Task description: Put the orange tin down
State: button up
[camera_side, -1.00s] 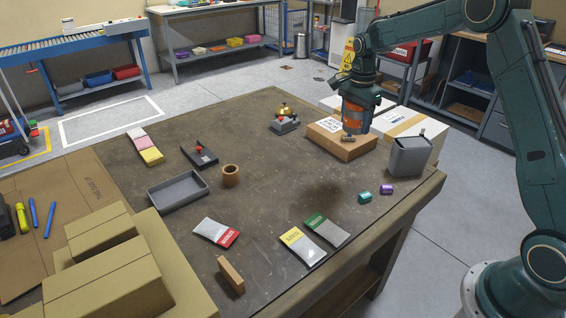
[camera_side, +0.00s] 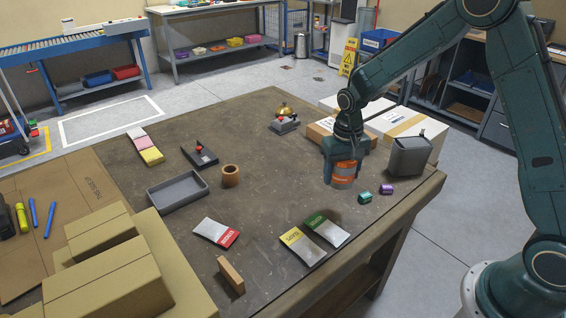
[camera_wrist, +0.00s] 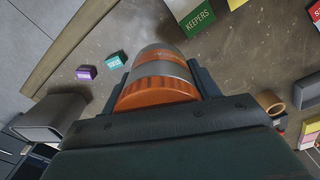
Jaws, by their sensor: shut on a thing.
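The orange tin (camera_side: 343,176) has an orange label with grey bands. My gripper (camera_side: 343,160) is shut on it, with the jaws on either side of its upper part. The tin is upright and at or very near the tabletop (camera_side: 275,200), left of the grey bin; I cannot tell whether its base touches. In the wrist view the tin (camera_wrist: 158,80) sits between the two fingers (camera_wrist: 160,85), and its far end hides the table under it.
A teal block (camera_side: 365,197) and a purple block (camera_side: 386,189) lie close to the tin's right. The grey bin (camera_side: 408,157) stands at the right, and cardboard boxes (camera_side: 322,128) are behind. Green (camera_side: 326,229) and yellow (camera_side: 302,245) packets lie in front. The table's middle is clear.

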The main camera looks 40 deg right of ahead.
jog(key=s+a+n, duration=0.1)
jog(key=s+a+f+n, duration=0.1)
jog(key=n, duration=0.1)
jog(key=s+a+f+n, duration=0.1)
jog(key=shift+s, duration=0.15)
jog(key=shift+d+r, duration=0.1)
dwell(0.5)
jog(key=shift+w+d+r+m, duration=0.3)
jog(key=shift+w+d+m, duration=0.2)
jog(key=shift+w+m, duration=0.15)
jog(key=w+d+r+m, duration=0.4)
jog(key=d+m, duration=0.3)
jog(key=m, duration=0.2)
jog(key=w+d+r+m, duration=0.5)
jog(key=d+r+m, duration=0.1)
jog(key=d+m, duration=0.2)
jog(key=shift+w+d+r+m, duration=0.15)
jog(key=shift+d+r+m, duration=0.15)
jog(key=shift+m, duration=0.45)
jog(key=shift+a, duration=0.1)
notch_tip(320, 180, down, 16)
jog(key=shift+r, duration=0.15)
